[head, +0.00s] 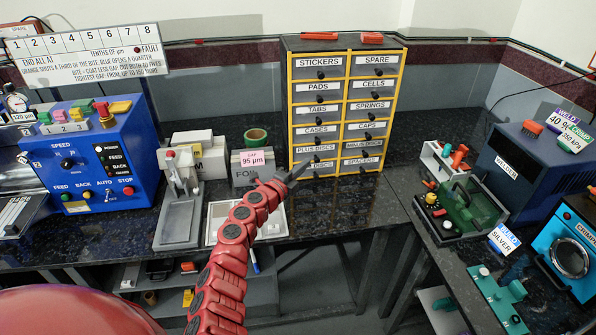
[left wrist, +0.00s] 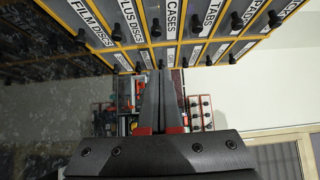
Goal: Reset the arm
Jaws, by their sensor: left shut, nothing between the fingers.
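My left arm (head: 228,262) is red and reaches up from the bottom of the head view. My left gripper (head: 297,172) is in front of the lower left drawers of the yellow-framed drawer cabinet (head: 346,50). In the left wrist view the two fingers (left wrist: 160,100) lie close together, shut, with nothing between them. The cabinet's labelled drawers, such as the cases drawer (left wrist: 174,20), fill the top of that view. I cannot tell whether the fingertips touch a drawer front. My right gripper is not in view.
A blue machine (head: 80,150) and a grey press (head: 180,205) stand left on the dark bench. At the right are a green fixture (head: 465,210) and a welder (head: 525,165). Bench between cabinet and welder is mostly clear.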

